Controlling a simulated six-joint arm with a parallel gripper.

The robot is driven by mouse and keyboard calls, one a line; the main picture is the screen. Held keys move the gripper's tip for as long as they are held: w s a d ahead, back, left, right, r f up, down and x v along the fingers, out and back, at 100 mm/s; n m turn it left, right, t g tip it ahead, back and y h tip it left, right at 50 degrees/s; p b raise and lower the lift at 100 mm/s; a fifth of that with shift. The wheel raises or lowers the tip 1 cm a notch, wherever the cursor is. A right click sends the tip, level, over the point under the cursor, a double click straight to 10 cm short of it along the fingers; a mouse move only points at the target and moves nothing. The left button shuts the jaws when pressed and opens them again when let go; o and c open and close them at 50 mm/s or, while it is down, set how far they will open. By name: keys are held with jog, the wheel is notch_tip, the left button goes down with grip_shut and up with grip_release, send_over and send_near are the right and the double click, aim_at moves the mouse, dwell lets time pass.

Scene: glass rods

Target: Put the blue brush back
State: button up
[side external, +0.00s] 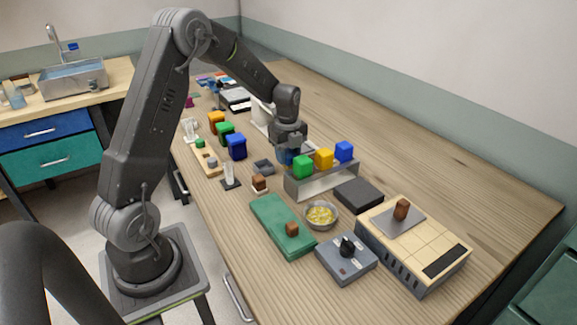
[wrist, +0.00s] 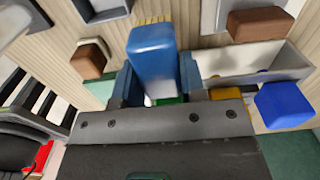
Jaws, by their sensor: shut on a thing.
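My gripper (side external: 290,150) is at the left end of a pale grey rack (side external: 322,183), close to a green block-shaped piece (side external: 303,167). In the wrist view my gripper (wrist: 158,80) is shut on a blue block-like thing, which I take for the blue brush (wrist: 152,50). Its lower end is hidden by the gripper body. Yellow (side external: 324,158) and blue (side external: 344,151) pieces stand along the rack to the right of the green one. I cannot tell from the side view whether the held brush touches the rack.
A small grey tray (side external: 263,167) and a brown block on a white base (side external: 259,184) lie left of the rack. In front are a green case (side external: 275,222), a bowl of yellow bits (side external: 321,215) and a grey dial box (side external: 347,262). Orange, green and blue (side external: 237,147) blocks stand behind left.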

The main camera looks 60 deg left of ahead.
aim_at(288, 166)
jog(key=shift+w+f, duration=0.1)
jog(key=shift+f, duration=1.95)
jog(key=shift+f, duration=0.15)
jog(key=o, duration=0.8)
